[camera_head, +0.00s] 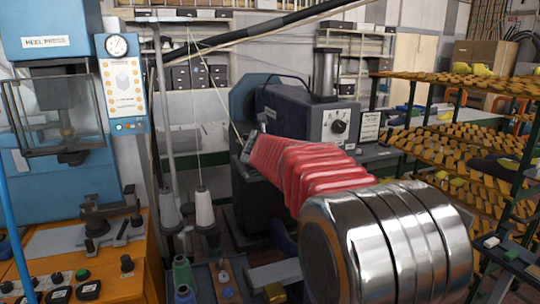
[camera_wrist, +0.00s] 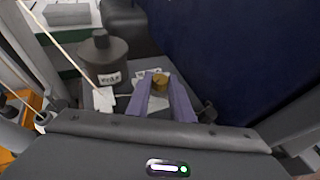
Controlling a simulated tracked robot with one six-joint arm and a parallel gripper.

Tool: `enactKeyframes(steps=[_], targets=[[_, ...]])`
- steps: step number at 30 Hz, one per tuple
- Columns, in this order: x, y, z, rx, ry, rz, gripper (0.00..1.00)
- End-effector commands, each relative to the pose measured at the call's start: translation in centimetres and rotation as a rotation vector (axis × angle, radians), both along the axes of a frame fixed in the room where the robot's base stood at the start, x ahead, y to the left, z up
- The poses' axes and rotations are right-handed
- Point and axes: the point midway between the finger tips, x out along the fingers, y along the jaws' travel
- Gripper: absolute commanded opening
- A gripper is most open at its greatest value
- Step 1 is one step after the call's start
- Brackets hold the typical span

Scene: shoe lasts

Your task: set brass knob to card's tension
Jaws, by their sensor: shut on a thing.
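The brass knob (camera_wrist: 161,82) shows in the wrist view between the tips of two purple fingers. My gripper (camera_wrist: 162,88) is shut on it, with a finger on each side. White printed markings lie around the knob, too small to read. In the head view my gripper (camera_head: 249,147) is at the far end of the red arm sleeve, in front of the dark blue machine (camera_head: 285,108); the brass knob cannot be made out there. A white printed card (camera_head: 369,127) stands right of the machine's grey panel; its text is unreadable at this size.
A black dial (camera_head: 339,126) sits on the machine's grey panel. A dark labelled pot (camera_wrist: 104,58) stands left of my fingers in the wrist view. Thread cones (camera_head: 204,207) stand left of my arm. Racks of shoe lasts (camera_head: 450,125) fill the right side.

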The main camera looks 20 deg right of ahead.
Motion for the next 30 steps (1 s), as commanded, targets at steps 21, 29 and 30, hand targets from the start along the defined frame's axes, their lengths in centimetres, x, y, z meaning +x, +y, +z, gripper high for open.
enactKeyframes(steps=[21,29,30], targets=[[0.1,0.1,0.0,0.0,-0.001,0.003,0.0],[0.1,0.1,0.1,-0.001,-0.002,0.003,0.0],[0.1,0.1,0.1,0.0,-0.002,0.003,0.0]])
